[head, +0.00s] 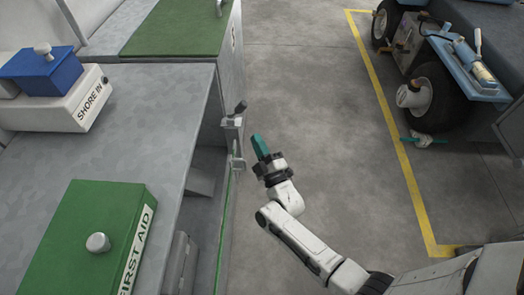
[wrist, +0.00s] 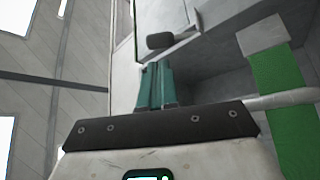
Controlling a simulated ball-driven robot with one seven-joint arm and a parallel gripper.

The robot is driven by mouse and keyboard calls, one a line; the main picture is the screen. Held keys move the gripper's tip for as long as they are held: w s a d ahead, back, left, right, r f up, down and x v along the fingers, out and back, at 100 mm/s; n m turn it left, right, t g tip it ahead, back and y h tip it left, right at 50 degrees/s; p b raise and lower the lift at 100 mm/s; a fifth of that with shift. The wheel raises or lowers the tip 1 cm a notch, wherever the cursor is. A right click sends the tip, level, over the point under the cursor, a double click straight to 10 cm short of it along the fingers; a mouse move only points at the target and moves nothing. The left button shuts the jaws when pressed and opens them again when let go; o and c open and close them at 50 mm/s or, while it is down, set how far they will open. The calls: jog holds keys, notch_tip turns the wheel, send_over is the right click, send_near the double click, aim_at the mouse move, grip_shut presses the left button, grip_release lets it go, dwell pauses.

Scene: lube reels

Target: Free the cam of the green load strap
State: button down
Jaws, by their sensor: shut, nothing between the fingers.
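The green load strap (head: 225,215) runs as a thin line down the side of the grey cabinet. Near its upper end are grey metal fittings (head: 232,122) with a dark-tipped lever (head: 240,106). In the wrist view, the wide green strap (wrist: 278,95) hangs at the right below a pale grey block (wrist: 262,38). A dark knob (wrist: 159,40) shows just beyond the fingertips. My gripper (head: 258,140) has teal fingers, shut and empty, just right of the fittings. Its fingers also show in the wrist view (wrist: 157,72). I cannot tell whether they touch the knob.
A green first aid box (head: 85,240) and a white-and-blue shore unit (head: 60,105) stand on the grey worktop (head: 160,135). Open floor (head: 310,90) lies right of the cabinet, up to a yellow line. A wheeled cart (head: 440,70) stands beyond it.

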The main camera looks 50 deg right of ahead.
aim_at(237, 111)
jog(key=b+x, duration=0.1)
jog(key=x, duration=0.7)
jog(key=shift+w, duration=0.2)
jog(key=shift+d+r, duration=0.1)
jog(key=shift+r, duration=0.05)
